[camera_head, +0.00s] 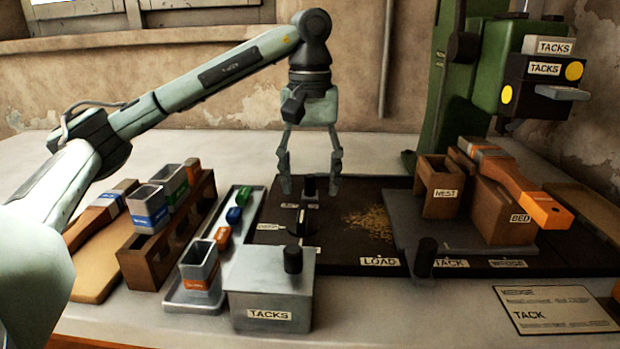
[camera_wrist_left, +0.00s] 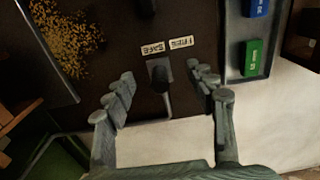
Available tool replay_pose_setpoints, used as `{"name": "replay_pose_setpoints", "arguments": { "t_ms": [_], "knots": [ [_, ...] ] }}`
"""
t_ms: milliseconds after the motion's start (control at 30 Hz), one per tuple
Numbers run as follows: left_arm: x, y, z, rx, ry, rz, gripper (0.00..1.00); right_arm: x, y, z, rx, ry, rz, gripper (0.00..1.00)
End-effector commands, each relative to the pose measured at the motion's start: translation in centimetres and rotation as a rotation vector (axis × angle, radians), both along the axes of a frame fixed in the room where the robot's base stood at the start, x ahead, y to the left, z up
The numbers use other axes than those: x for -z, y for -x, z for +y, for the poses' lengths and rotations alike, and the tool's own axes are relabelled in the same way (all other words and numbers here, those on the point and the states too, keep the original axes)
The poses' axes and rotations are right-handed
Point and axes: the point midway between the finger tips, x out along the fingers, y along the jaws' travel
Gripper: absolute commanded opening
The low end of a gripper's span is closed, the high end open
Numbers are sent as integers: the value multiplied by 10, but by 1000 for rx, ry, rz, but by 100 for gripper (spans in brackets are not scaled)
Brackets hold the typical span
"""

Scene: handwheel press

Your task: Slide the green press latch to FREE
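My left gripper (camera_head: 310,185) points down and is open, with nothing between its fingers touching them that I can see. A black latch knob (camera_head: 308,187) stands on the dark board between and just below the fingertips. In the left wrist view, the knob (camera_wrist_left: 161,80) sits on a small grey plate between the open fingers (camera_wrist_left: 162,88), apart from both. Labels SAFE (camera_wrist_left: 152,49) and FREE (camera_wrist_left: 181,43) lie beside it, and the knob is on the SAFE side. The green press (camera_head: 455,100) stands at the back right. My right gripper is not in view.
A second black knob (camera_head: 300,222) stands just in front of the latch. A grey TACKS box (camera_head: 270,285) is nearer the front. A tray (camera_head: 250,212) with coloured blocks lies to the left. A wooden holder and an orange-ended tool (camera_head: 545,210) are at right.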

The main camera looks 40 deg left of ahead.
Motion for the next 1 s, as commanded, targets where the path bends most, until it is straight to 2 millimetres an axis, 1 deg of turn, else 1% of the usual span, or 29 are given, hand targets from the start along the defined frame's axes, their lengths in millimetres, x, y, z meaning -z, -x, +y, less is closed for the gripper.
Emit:
{"name": "replay_pose_setpoints", "arguments": {
  "t_ms": [33, 67, 400, 667, 1000],
  "knots": [
    [0, 0, 0, 0, 0, 0, 46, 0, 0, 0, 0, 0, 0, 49],
    [0, 0, 0, 0, 0, 0, 42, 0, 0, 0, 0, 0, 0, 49],
    [0, 0, 0, 0, 0, 0, 0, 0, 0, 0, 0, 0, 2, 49],
    [0, 1, 2, -1, 0, 0, 0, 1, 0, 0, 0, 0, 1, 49],
    [0, 8, 14, -2, 1, 1, 0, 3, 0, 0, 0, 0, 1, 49]
  ]
}}
